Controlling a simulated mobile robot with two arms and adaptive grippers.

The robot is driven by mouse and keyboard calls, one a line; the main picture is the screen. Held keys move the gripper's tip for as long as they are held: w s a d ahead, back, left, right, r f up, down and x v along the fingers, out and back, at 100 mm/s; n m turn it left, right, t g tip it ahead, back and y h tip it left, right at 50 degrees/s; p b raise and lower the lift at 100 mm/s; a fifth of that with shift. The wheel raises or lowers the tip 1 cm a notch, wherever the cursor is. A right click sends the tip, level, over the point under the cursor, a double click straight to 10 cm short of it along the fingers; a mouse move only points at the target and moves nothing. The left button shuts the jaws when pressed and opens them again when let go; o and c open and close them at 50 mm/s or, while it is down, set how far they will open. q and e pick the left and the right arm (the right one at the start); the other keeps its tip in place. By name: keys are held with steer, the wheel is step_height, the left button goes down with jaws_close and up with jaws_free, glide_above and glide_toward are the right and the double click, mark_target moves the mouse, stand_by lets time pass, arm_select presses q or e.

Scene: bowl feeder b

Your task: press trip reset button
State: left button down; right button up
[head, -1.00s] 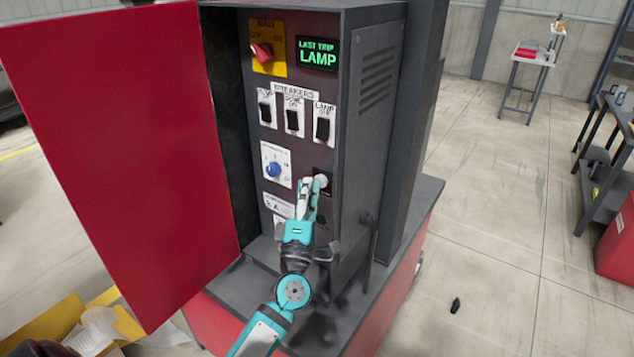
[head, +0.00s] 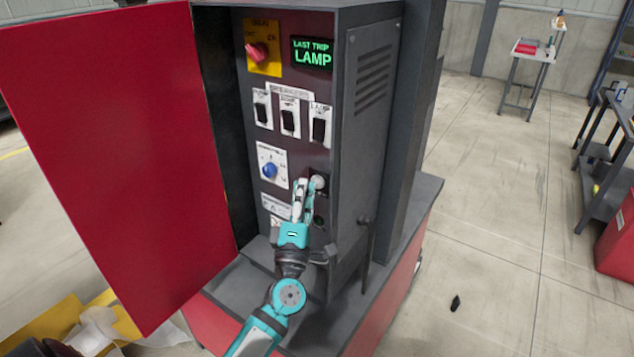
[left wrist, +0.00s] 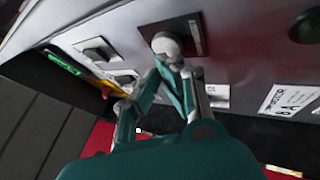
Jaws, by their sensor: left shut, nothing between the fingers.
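The trip reset button is a round pale white button on a dark plate on the grey control panel; it shows in the head view (head: 318,183) and in the left wrist view (left wrist: 166,45). My left gripper (head: 302,184) is shut and empty, with its fingertips at the lower edge of the button. In the left wrist view, the closed fingertips (left wrist: 170,64) overlap the button's edge; I cannot tell whether they touch it or press it. My right gripper is not in view.
The open red cabinet door (head: 115,160) stands to the left. The panel carries a red main switch (head: 257,53), a green "LAST TRIP LAMP" display (head: 312,53), breakers (head: 290,118), a blue knob (head: 269,171) and a dark green round fitting (head: 319,221).

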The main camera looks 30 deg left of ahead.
arm_select(q)
steer(key=s, duration=0.4)
steer(key=shift+s+a+f, duration=0.1)
steer(key=shift+s+a, duration=0.1)
steer(key=shift+s, duration=0.2)
stand_by(0.6)
